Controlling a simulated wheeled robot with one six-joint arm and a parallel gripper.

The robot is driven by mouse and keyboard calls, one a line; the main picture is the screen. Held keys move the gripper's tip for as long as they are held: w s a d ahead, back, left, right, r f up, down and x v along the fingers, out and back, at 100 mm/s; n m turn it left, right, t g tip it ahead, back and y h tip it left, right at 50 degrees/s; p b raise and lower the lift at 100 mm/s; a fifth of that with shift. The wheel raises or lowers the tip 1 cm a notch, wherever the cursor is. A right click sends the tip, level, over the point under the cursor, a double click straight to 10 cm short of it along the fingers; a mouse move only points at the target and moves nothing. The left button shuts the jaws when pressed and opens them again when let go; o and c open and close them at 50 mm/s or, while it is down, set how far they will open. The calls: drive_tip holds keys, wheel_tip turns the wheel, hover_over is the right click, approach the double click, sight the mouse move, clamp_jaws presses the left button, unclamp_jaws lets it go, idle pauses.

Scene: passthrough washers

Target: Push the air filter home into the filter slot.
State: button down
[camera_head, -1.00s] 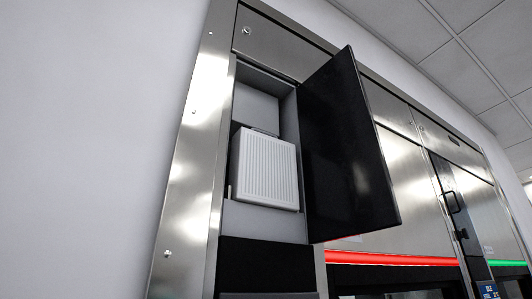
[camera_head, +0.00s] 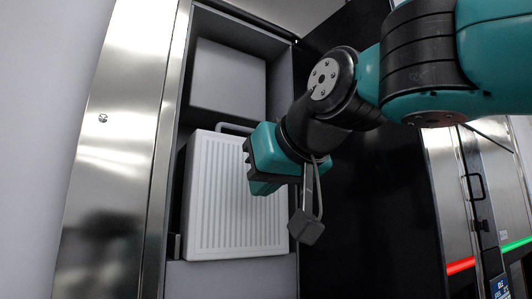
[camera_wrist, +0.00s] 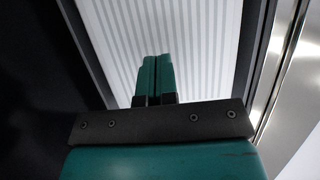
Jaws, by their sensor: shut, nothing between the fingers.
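The air filter (camera_head: 215,205) is a white ribbed panel with a small handle on its top edge. It stands nearly upright in the lower part of the open compartment, with its side showing dark at the left. The filter slot is behind it, mostly hidden by the filter; a bit of its edge (camera_head: 174,247) shows at the lower left. My gripper (camera_head: 262,187) is in front of the filter's right half. In the wrist view my gripper (camera_wrist: 154,68) is shut and empty, its fingers pointing at the ribbed face (camera_wrist: 205,55). I cannot tell whether they touch it.
A grey box-like block (camera_head: 228,78) fills the upper compartment above the filter. The open black door (camera_head: 380,225) stands at the right, behind my arm. A steel frame (camera_head: 115,150) borders the left. A grey ledge (camera_head: 230,280) lies below the filter.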

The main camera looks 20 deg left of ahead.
drive_tip(key=shift+a+r, duration=0.25)
drive_tip(key=shift+r, duration=0.45)
wheel_tip(320, 180, down, 7)
drive_tip(key=b, duration=0.6)
drive_tip(key=shift+w+a+r, duration=0.1)
drive_tip(key=shift+w+a+p, duration=1.3)
drive_tip(key=shift+a, duration=0.25)
drive_tip(key=b, duration=0.5)
approach(245, 221)
drive_tip(key=shift+w+a+f, duration=0.15)
drive_tip(key=shift+f, duration=0.45)
drive_tip(key=shift+w+a+f, duration=0.1)
drive_tip(key=shift+a+f, duration=0.05)
drive_tip(key=shift+f, duration=0.45)
drive_tip(key=shift+w+a+f, duration=0.15)
drive_tip(key=shift+f, duration=0.45)
